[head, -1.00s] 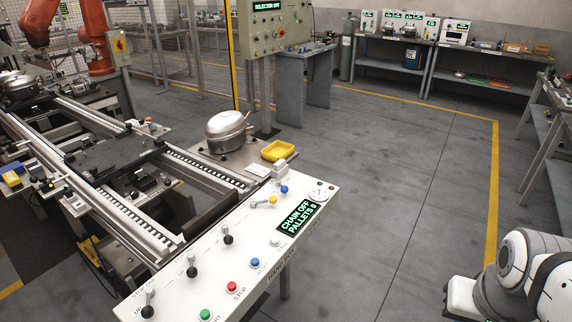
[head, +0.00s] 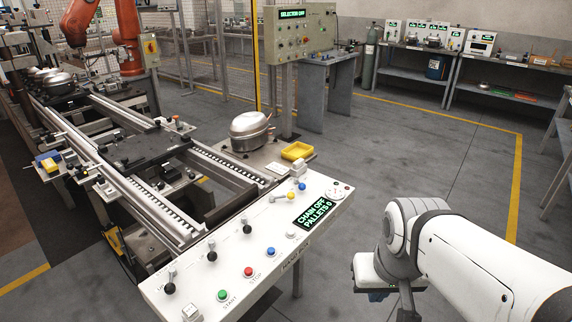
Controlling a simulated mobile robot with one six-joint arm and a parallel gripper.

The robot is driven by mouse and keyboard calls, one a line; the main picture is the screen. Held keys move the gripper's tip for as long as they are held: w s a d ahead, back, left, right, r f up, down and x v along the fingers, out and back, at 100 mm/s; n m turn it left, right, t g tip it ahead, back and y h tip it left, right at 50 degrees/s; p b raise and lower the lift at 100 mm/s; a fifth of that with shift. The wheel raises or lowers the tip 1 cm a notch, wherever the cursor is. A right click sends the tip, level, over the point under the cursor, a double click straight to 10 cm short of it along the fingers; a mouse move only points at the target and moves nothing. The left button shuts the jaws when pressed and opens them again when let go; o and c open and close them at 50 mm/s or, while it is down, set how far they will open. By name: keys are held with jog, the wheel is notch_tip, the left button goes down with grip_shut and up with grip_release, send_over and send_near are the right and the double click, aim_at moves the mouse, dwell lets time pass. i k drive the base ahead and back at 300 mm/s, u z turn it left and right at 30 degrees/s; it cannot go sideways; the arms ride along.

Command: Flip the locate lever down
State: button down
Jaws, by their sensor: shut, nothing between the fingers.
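The white control panel (head: 205,275) fills the lower middle of the head view. It has three black-and-silver levers in a slanting row: a near left one (head: 169,286), a middle one (head: 212,255) and a far right one (head: 247,228). Their labels are too small or hidden to read, so I cannot tell which is the locate lever. I cannot tell for sure whether each lever is tipped up or down. A lever with a yellow knob (head: 291,195) is farther up the panel. My white arm is at the lower right, apart from the panel; my gripper's fingers are not visible.
The panel also has green (head: 223,295), red (head: 248,271) and blue (head: 302,187) buttons and a display (head: 316,209) reading CHAIN OFF, PALLETS 0. A conveyor (head: 140,200) runs behind it. A yellow tray (head: 297,151) and a compressor (head: 250,131) are beyond. Open floor is at the right.

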aim_at(291, 195)
jog(key=z, duration=0.05)
jog(key=i, duration=1)
jog(key=u, duration=0.05)
